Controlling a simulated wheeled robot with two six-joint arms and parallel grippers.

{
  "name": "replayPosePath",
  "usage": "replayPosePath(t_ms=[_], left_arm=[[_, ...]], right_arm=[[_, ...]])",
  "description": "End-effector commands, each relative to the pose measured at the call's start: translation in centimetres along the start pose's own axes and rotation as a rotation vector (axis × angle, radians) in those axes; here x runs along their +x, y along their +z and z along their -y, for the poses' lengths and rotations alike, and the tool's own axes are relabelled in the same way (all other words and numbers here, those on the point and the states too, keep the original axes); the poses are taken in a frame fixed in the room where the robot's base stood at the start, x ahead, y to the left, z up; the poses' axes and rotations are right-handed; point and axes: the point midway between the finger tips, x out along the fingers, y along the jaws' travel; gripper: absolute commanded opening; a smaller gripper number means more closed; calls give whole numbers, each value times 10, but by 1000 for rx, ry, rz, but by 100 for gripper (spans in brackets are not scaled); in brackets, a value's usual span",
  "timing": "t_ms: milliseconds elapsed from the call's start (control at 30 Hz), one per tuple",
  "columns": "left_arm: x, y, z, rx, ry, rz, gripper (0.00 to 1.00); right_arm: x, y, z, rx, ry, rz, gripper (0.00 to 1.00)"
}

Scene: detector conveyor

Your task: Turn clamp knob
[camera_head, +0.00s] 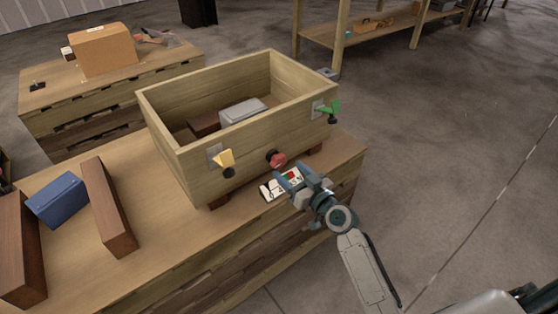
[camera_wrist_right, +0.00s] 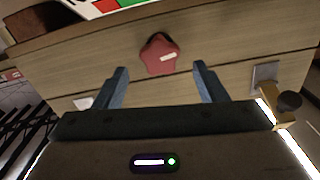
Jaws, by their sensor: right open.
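The clamp knob (camera_head: 276,159) is a red, lobed knob on the front face of a wooden box (camera_head: 205,152). It shows large in the right wrist view (camera_wrist_right: 160,54), with a white mark on it. My right gripper (camera_head: 286,179) is open and empty, just in front of the box and close to the knob. In the right wrist view its two blue fingers (camera_wrist_right: 162,82) stand apart, with the knob between and beyond their tips. I see no contact with the knob. My left gripper is not in view.
A yellow clamp (camera_head: 225,158) and a green clamp (camera_head: 330,109) flank the knob. A grey block (camera_head: 242,110) lies inside the box. A card (camera_head: 270,189) lies below the knob. A blue block (camera_head: 57,200) and wooden bars (camera_head: 108,207) are at left. Floor is clear right.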

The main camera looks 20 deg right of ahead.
Motion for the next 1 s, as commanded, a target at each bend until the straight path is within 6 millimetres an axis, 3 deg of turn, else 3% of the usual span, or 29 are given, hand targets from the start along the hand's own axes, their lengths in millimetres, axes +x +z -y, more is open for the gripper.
replayPosePath(t_ms=[100,300,700,733,933,1000], left_arm=[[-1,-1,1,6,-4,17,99],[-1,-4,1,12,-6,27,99],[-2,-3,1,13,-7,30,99],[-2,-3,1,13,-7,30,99],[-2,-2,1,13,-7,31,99],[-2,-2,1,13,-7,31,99]], right_arm=[[24,-2,0,3,0,-2,65],[51,0,0,3,0,-1,65],[60,0,0,1,0,0,65],[60,0,0,1,0,0,63],[60,0,0,2,0,0,24],[60,0,0,2,0,0,20]])
